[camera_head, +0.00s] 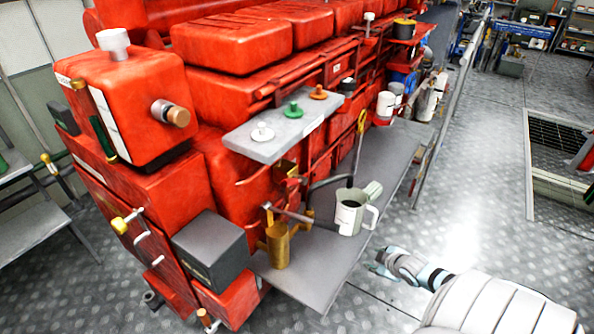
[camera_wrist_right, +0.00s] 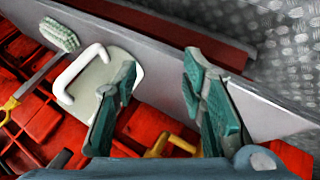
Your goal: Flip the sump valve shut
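The red diesel engine (camera_head: 180,190) fills the left and middle of the head view. No part is clearly labelled as the sump valve. A brass cylinder (camera_head: 277,246) with a grey lever (camera_head: 290,214) above it stands on the engine's grey side shelf (camera_head: 320,265). A yellow-handled brass fitting (camera_head: 127,220) sits on the engine's near end. I cannot tell which is the valve. My right gripper (camera_head: 376,262) is apart from both, to the right of the shelf. In the wrist view, my right gripper (camera_wrist_right: 160,68) is open and empty. My left gripper is not in view.
A dark box (camera_head: 210,251) is left of the brass cylinder. Coloured knobs lie on an upper plate (camera_head: 270,148). The metal floor (camera_head: 480,210) is open at right.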

